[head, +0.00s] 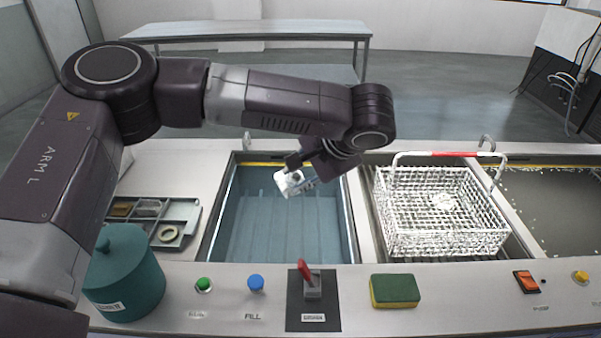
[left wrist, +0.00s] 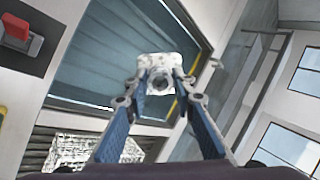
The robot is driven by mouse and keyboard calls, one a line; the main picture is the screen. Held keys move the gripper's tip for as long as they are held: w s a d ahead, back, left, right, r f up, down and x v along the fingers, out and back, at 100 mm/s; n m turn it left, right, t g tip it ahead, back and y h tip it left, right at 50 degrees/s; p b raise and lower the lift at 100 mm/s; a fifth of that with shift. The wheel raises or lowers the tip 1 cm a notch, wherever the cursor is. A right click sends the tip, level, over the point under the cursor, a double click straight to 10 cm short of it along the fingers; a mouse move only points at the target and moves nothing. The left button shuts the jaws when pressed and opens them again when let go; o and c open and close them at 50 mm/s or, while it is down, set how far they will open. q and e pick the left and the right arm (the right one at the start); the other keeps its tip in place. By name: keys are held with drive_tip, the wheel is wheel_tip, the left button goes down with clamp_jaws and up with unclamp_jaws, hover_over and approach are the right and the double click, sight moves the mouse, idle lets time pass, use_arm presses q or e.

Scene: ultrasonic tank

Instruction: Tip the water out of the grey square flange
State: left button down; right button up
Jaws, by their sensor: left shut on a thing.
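The grey square flange (head: 289,183) looks pale, with a round hole, and hangs tilted over the blue tank (head: 347,232) in the head view. My left gripper (head: 303,184) is shut on it. In the left wrist view the flange (left wrist: 165,67) sits between the two blue-sided fingertips (left wrist: 160,88), with its round opening facing the camera. I cannot see whether water is in it. My right gripper is not in view.
A white wire basket (head: 386,216) with a red-marked handle stands right of the tank, with a pale piece in it. A parts tray (head: 187,222), a teal canister (head: 125,275) and a green-yellow sponge (head: 395,291) are around the tank. A red lever (head: 305,270) stands on the front panel.

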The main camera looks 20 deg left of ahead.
use_arm(q)
drive_tip(key=shift+w+a+r+g+h+p, duration=0.3)
drive_tip(key=shift+g+h+p, duration=0.45)
drive_tip(key=shift+p, duration=1.25)
drive_tip(key=shift+w+a+r+g+h+p, duration=0.15)
drive_tip(key=shift+a+g+h+p, duration=0.55)
drive_tip(key=shift+p, duration=1.25)
drive_tip(key=shift+w+a+r+g+h+p, duration=0.1)
drive_tip(key=shift+w+r+g+h+p, duration=0.2)
drive_tip(key=shift+h+p, duration=1.25)
drive_tip(key=shift+w+a+f+g+p, duration=0.15)
drive_tip(key=shift+g+p, duration=0.3)
drive_tip(key=shift+p, duration=1)
drive_tip(key=shift+f, duration=0.1)
